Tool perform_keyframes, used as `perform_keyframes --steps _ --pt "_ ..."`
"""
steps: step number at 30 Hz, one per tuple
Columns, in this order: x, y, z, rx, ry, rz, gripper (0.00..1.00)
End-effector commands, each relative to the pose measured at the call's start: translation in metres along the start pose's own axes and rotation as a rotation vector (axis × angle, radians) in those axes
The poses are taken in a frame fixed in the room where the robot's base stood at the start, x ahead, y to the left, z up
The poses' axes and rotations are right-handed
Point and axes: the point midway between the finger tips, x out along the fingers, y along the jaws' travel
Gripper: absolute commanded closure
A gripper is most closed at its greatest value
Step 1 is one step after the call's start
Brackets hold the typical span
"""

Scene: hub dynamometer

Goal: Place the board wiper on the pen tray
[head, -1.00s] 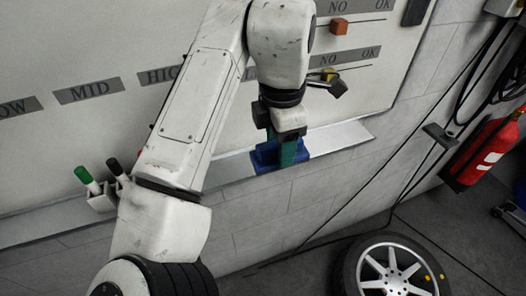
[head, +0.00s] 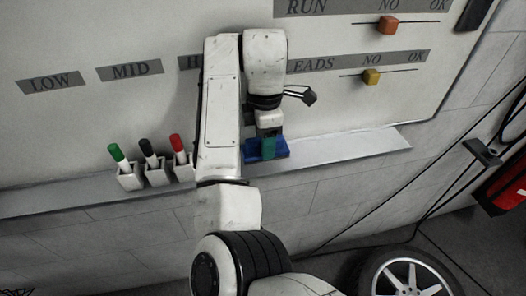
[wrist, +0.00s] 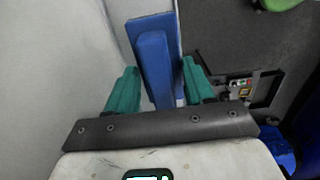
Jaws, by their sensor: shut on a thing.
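The blue board wiper (head: 280,148) is at the pen tray (head: 365,143), right of the pen cups in the head view. My gripper (head: 267,148) points down over it, its teal fingers shut on the wiper. In the wrist view, the wiper (wrist: 153,40) shows its raised handle between the two fingertips of my gripper (wrist: 160,80). The wiper's base looks on or just above the tray; I cannot tell whether it touches. My arm and fingers hide part of the wiper and of the tray behind.
A green-capped marker (head: 117,155), a black-capped marker (head: 151,152) and a red-capped marker (head: 179,150) stand in cups left of my arm. A whiteboard (head: 90,110) with sliders rises behind. The tray's right part is clear. A wheel (head: 405,275) lies below.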

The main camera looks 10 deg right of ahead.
Motion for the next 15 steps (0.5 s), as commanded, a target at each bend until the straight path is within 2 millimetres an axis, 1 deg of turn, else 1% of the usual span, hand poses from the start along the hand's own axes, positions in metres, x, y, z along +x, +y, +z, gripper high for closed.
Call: perform_keyframes --steps 1,8,15 --pt "0.004 0.004 -0.001 -0.001 0.0 0.001 0.72" --pt "0.016 0.014 -0.002 0.0 0.001 0.001 0.72" --pt "0.043 0.014 -0.003 -0.001 0.001 0.001 0.72"
